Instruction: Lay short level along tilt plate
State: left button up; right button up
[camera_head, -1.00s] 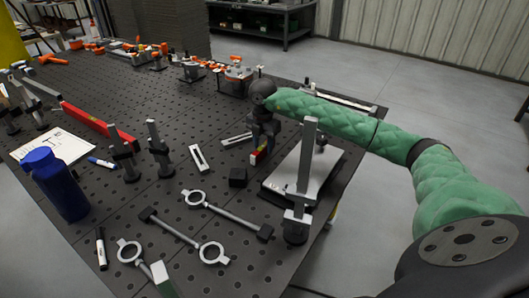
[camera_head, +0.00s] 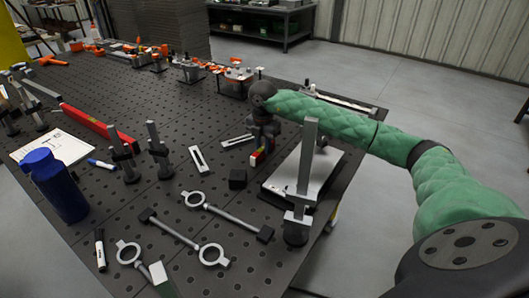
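The short level (camera_head: 257,158), a small red bar with a yellow part, is at my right gripper, partly hidden by the fingers. My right gripper (camera_head: 264,143) points down and looks shut on it. The tilt plate (camera_head: 318,172), a pale flat plate on a dark base, is just right of and nearer than the level. The level is beside the plate's left edge; whether it touches the plate or table I cannot tell. My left gripper is not in view.
A grey upright post (camera_head: 307,155) stands at the plate's front. Ring-ended rods (camera_head: 215,255) lie in front. A long red level (camera_head: 95,121) and blue bottle (camera_head: 54,187) are left.

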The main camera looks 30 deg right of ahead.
aim_at(263, 147)
grip_shut()
jog(key=shift+r+p, duration=1.15)
jog(key=shift+r, duration=1.9)
